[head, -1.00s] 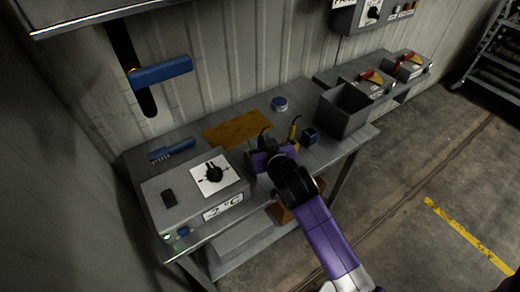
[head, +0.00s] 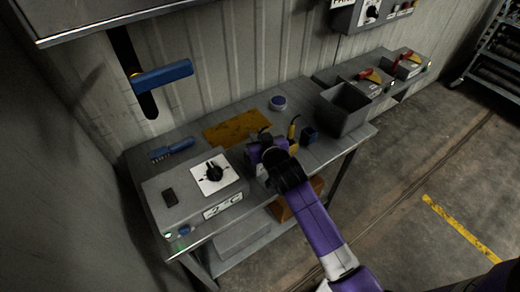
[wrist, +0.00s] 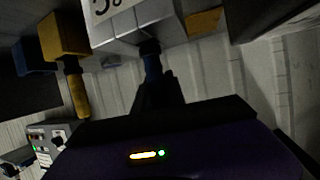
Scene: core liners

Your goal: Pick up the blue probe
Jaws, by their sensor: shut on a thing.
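In the head view my gripper (head: 262,152) is over the bench's front middle and hides the probe.
A yellow block (wrist: 62,35) with a yellow handle and a blue block (wrist: 35,58) stand close by. On the bench (head: 210,138) are a dark blue cube (head: 310,136), an open grey bin (head: 343,112), a blue brush (head: 172,149), a round tin (head: 278,102) and a dial box (head: 190,205).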

